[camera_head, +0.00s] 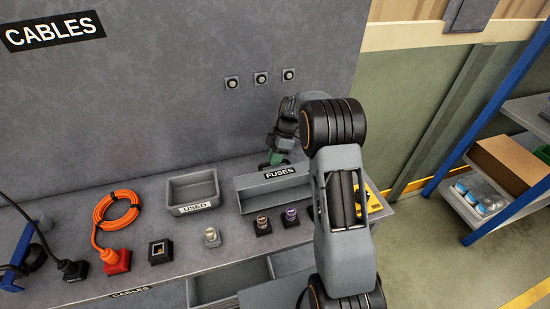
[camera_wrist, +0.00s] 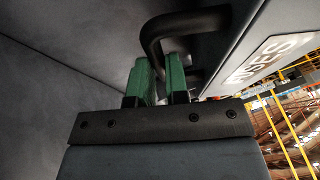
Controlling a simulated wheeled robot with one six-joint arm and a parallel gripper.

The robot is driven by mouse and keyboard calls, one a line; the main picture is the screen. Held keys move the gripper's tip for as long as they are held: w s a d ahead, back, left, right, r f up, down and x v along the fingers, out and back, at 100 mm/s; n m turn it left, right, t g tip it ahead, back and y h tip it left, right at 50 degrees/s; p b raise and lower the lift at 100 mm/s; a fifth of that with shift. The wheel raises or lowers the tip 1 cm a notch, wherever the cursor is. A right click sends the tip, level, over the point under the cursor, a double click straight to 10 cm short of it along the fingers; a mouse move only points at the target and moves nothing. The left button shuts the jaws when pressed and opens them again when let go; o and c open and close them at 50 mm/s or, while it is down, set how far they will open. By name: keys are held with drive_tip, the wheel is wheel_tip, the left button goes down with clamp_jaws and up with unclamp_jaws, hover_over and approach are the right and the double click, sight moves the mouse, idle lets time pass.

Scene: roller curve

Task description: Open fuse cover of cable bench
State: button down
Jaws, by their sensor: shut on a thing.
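The grey fuse box with the FUSES label (camera_head: 280,173) stands on the cable bench (camera_head: 150,275), against the back panel. My gripper (camera_head: 275,158) is at the back of this box, partly hidden by my own arm. In the wrist view, its green fingers (camera_wrist: 160,80) are shut on a dark bent handle (camera_wrist: 185,20), beside the panel with the FUSES lettering (camera_wrist: 268,57). My arm hides the box's right end. I cannot tell how far the cover is raised.
A grey USED bin (camera_head: 193,190) stands left of the fuse box. In front are a silver fuse (camera_head: 212,237), a brown fuse (camera_head: 263,224) and a purple fuse (camera_head: 291,216) in black bases. An orange cable (camera_head: 118,210) lies left. A blue-framed shelf (camera_head: 500,175) stands right.

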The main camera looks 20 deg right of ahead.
drive_tip(key=shift+s+b, duration=0.1)
drive_tip(key=shift+b, duration=0.4)
drive_tip(key=shift+s+r+t+b, duration=0.2)
drive_tip(key=shift+t+b, duration=0.1)
drive_tip(key=shift+b, duration=0.25)
drive_tip(key=shift+s+r+b, duration=0.25)
drive_tip(key=shift+s+r, duration=0.1)
drive_tip(key=shift+r, duration=0.2)
drive_tip(key=shift+s+r+b, duration=0.25)
drive_tip(key=shift+s+r, duration=0.1)
drive_tip(key=shift+r, duration=0.2)
drive_tip(key=c, duration=1.1)
unclamp_jaws()
drive_tip(key=shift+r, duration=0.15)
drive_tip(key=v, duration=1.3)
drive_tip(key=shift+s+d+r+b, duration=0.2)
drive_tip(key=shift+r+b, duration=0.1)
drive_tip(key=shift+b, duration=0.1)
